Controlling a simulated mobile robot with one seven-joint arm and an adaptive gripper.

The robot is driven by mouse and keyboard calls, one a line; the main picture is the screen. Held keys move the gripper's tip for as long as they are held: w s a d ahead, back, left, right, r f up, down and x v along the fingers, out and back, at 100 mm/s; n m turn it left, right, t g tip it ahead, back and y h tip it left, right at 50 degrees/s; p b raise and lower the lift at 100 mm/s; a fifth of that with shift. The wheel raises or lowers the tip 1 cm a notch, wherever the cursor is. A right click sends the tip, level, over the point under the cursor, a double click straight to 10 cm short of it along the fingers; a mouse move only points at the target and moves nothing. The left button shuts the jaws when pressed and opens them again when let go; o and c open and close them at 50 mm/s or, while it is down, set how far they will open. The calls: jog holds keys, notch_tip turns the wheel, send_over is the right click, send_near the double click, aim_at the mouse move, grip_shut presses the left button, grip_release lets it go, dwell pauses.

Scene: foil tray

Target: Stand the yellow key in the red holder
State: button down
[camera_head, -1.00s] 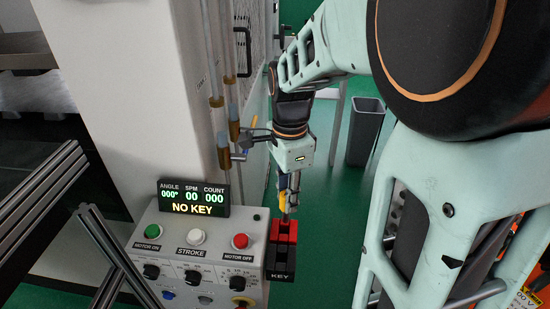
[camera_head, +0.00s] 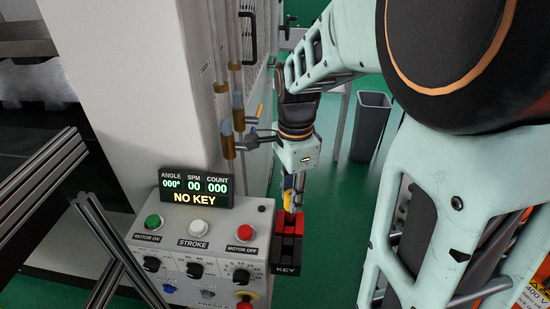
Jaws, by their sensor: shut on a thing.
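The red holder (camera_head: 289,224) sits at the right end of the control panel, with a black front marked KEY. My gripper (camera_head: 292,200) points down just above it and is shut on the yellow key (camera_head: 287,199). Only a small strip of yellow shows between the fingers. The key's lower end is hard to make out, so I cannot tell whether it touches the holder. The display (camera_head: 197,187) reads NO KEY.
The panel (camera_head: 198,245) carries green, white and red buttons, knobs and a red-and-yellow stop button at the lower right. A tall cream machine column (camera_head: 140,100) stands behind it. A grey bin (camera_head: 370,125) stands on the green floor behind right. Metal bars cross the left.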

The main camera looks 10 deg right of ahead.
jog(key=shift+f+b, duration=1.2)
jog(key=shift+f, duration=0.6)
jog(key=c, duration=1.5)
grip_release()
jog(key=shift+c, duration=0.2)
notch_tip(320, 180, up, 12)
jog(key=shift+r, duration=0.1)
